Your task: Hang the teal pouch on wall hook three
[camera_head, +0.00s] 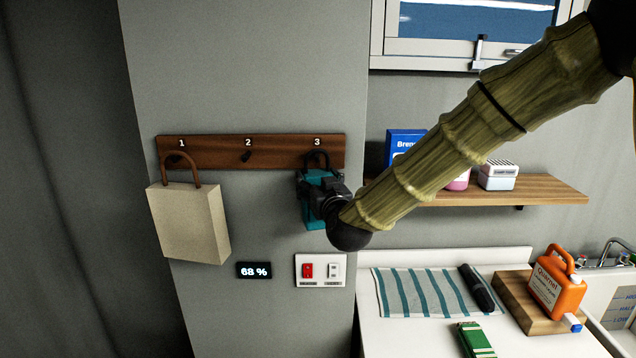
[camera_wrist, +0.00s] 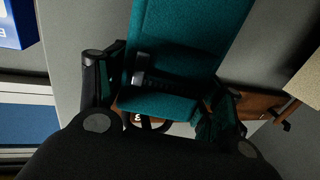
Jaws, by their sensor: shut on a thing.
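The teal pouch (camera_head: 313,212) is at the right end of the wooden hook rail (camera_head: 217,153), below the number 3. Its dark loop handle rises in front of the rail at hook three; whether the loop is over the hook I cannot tell. My gripper (camera_head: 325,197) is shut on the pouch from the right and covers part of it. In the wrist view the pouch (camera_wrist: 190,40) fills the space between the fingers (camera_wrist: 160,85). Hook two (camera_head: 246,157) is bare. A beige bag (camera_head: 188,224) hangs by its brown handle at hook one.
A wooden shelf (camera_head: 540,189) with a blue box (camera_head: 401,144) and a white box (camera_head: 498,176) is to the right, behind my arm. Below the rail are a 68 % display (camera_head: 254,271) and a switch plate (camera_head: 320,271). A counter holds a striped towel (camera_head: 425,291) and an orange jug (camera_head: 556,286).

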